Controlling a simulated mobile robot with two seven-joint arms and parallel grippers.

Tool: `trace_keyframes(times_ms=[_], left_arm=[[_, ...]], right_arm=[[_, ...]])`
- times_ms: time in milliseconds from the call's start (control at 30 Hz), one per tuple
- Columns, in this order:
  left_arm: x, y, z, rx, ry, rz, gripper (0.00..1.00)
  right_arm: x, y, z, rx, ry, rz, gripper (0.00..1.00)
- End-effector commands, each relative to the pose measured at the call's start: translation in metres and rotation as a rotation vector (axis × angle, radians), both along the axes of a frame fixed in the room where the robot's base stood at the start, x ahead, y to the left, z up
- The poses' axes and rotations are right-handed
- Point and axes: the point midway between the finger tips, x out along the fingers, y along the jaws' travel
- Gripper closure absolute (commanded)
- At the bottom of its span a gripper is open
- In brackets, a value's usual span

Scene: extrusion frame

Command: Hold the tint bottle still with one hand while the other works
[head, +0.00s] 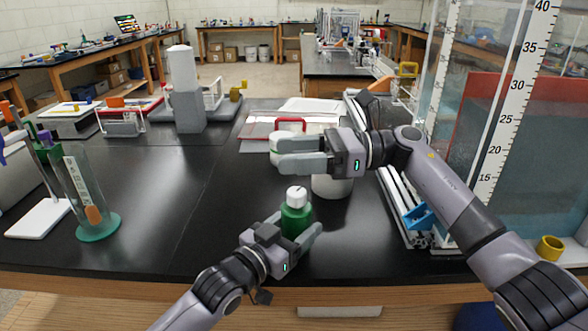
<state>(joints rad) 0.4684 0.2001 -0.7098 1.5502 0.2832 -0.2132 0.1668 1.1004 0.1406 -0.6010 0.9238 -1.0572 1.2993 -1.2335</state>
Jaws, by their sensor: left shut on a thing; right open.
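The tint bottle (295,219) is green with a white cap (297,195) and stands upright on the black bench near its front edge. My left gripper (296,226) is shut around the bottle's body from the front left, and its fingers hide the lower part. My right gripper (281,153) is open above and behind the bottle, pointing left, apart from the cap. I cannot tell whether anything is between its fingers.
A white tub (331,186) stands under my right gripper. A rail frame (405,207) and a large scaled tank (530,150) bound the right. A glass cylinder (84,195) on a green base stands left. The bench left of the bottle is clear.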

Motion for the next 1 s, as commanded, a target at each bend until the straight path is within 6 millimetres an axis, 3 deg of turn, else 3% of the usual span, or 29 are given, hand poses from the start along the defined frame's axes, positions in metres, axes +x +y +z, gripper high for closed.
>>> trace_keyframes(times_ms=[233,467,767,1000], left_arm=[[0.000,0.000,0.000,0.000,0.000,0.000,0.71],[0.000,0.000,0.000,0.000,0.000,0.000,0.71],[0.000,0.000,0.000,0.000,0.000,0.000,0.71],[0.000,0.000,0.000,0.000,0.000,0.000,0.71]], right_arm=[[-0.012,0.010,-0.032,-0.074,0.041,-0.130,0.37],[-0.019,0.006,-0.045,-0.086,0.058,-0.320,0.37],[-0.033,-0.031,-0.059,-0.041,0.050,-0.625,0.37],[-0.056,-0.065,-0.075,-0.013,0.004,-0.811,0.37]])
